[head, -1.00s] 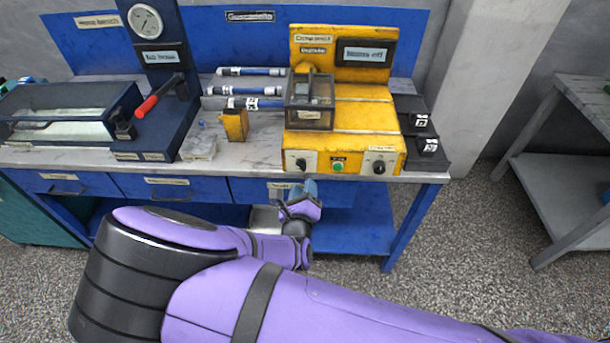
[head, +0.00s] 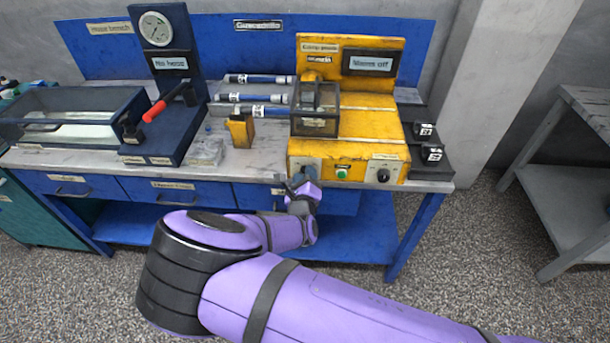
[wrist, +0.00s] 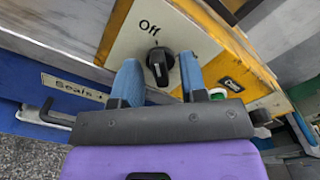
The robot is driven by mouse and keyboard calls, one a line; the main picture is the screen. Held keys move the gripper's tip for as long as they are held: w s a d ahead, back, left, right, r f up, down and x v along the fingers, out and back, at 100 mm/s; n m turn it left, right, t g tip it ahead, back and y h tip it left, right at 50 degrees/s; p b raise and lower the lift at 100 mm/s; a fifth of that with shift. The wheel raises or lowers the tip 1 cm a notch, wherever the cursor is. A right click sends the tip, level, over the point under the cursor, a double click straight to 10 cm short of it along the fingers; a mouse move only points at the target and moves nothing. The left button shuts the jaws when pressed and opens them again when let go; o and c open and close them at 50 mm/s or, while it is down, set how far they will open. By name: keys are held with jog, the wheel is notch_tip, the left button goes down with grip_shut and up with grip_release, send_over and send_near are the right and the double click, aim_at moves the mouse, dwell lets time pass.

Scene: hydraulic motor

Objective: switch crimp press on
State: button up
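The yellow crimp press (head: 362,122) stands on the bench, with a dark display reading "Mains off" (head: 370,63). Its front panel has a left knob, a green button (head: 342,173) and a right knob (head: 383,175). In the wrist view the left knob (wrist: 159,62) is black, on a pale plate marked "Off", with its white mark toward that word. My gripper (wrist: 160,85) is open, its two blue fingers on either side of the knob's lower part. Contact cannot be told. In the head view my gripper (head: 304,180) covers the left knob.
A drawer labelled "Seals" (wrist: 73,90) with a dark handle lies below and left of the knob. A clear guard box (head: 316,110) sits on the press. Blue hoses (head: 255,98) and a hose-test stand (head: 172,85) are to the left.

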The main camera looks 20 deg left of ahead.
jog(key=shift+w, duration=0.25)
jog(key=c, duration=0.6)
